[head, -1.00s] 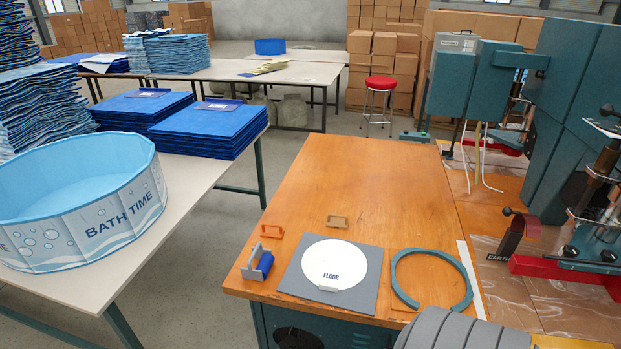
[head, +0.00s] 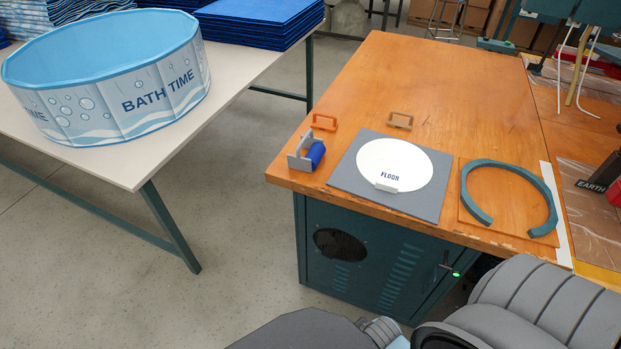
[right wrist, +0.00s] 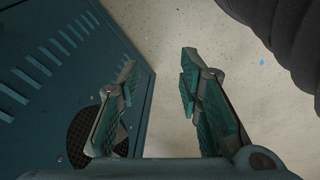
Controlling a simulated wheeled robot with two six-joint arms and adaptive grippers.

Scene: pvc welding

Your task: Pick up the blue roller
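The blue roller (head: 316,153) lies at the near left corner of the wooden workbench (head: 400,90), against a grey bracket-like piece (head: 299,155). My right gripper (right wrist: 158,75) shows in the right wrist view with its two fingers spread apart and nothing between them. It is low beside the bench's teal cabinet, over the floor, away from the roller. The roller does not show in the right wrist view. My left gripper is not in view.
Right of the roller lie a grey board with a white disc marked FLOOR (head: 396,165) and a teal ring (head: 509,192). Two small brackets, orange (head: 324,121) and tan (head: 400,120), lie behind. A pool marked BATH TIME (head: 150,95) stands on the white table (head: 120,165). The teal cabinet (head: 350,255) supports the bench.

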